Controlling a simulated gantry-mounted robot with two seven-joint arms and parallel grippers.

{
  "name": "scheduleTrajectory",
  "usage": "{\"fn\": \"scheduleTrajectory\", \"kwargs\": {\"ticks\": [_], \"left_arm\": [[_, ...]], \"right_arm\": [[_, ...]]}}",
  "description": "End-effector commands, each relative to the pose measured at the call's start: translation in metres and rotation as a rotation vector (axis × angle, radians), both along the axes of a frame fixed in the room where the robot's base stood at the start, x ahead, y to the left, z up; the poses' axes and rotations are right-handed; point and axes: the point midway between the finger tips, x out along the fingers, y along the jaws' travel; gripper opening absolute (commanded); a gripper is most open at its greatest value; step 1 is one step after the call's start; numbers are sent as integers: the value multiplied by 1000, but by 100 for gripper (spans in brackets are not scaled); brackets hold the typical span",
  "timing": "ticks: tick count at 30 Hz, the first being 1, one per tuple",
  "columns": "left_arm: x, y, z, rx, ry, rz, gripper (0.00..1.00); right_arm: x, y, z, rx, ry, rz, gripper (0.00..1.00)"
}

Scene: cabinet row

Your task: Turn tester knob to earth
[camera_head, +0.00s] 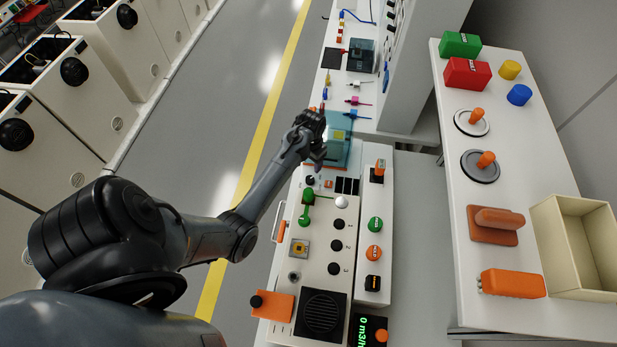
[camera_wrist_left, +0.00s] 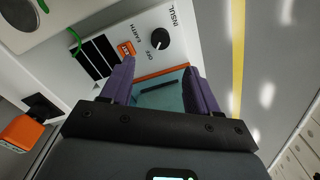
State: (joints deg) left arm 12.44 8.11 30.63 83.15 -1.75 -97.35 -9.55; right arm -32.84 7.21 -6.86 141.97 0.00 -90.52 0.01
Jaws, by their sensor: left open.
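The tester panel shows in the left wrist view with a black knob (camera_wrist_left: 160,39) and the labels INSUL, OFF and EARTH around it. The knob's pointer seems to be near OFF, but it is too small to be sure. In the head view the small black knob (camera_head: 310,181) sits at the top of the white tester panel. My left gripper (camera_head: 318,161) is above the panel's far end. In the wrist view its two purple fingers (camera_wrist_left: 162,82) are apart and empty, with the knob beyond them and not touched. My right gripper does not show.
An orange switch (camera_wrist_left: 126,48) and black slots sit beside the knob. A teal case (camera_head: 340,150) lies beyond the panel. A green lever (camera_head: 307,205) and several black knobs are nearer. A side table (camera_head: 545,165) on the right holds blocks and a cream bin (camera_head: 580,240).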

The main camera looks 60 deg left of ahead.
Motion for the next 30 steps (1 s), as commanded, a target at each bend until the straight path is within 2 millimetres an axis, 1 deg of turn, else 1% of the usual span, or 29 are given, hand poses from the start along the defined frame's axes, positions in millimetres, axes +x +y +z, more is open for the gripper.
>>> {"fn": "scheduleTrajectory", "kwargs": {"ticks": [1,5,8,15,21,25,30], "left_arm": [[2,1,-6,-11,1,7,60],[2,2,-17,-20,4,11,60],[2,2,-30,-19,6,11,60],[2,2,-70,-19,6,11,60],[2,2,-96,-18,4,11,60],[2,2,-106,-17,3,11,60],[3,2,-111,-17,1,11,60]], "right_arm": [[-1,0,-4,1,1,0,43],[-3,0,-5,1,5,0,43],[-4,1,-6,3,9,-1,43],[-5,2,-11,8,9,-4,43],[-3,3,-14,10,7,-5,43],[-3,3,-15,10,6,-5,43],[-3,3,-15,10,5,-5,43]]}}
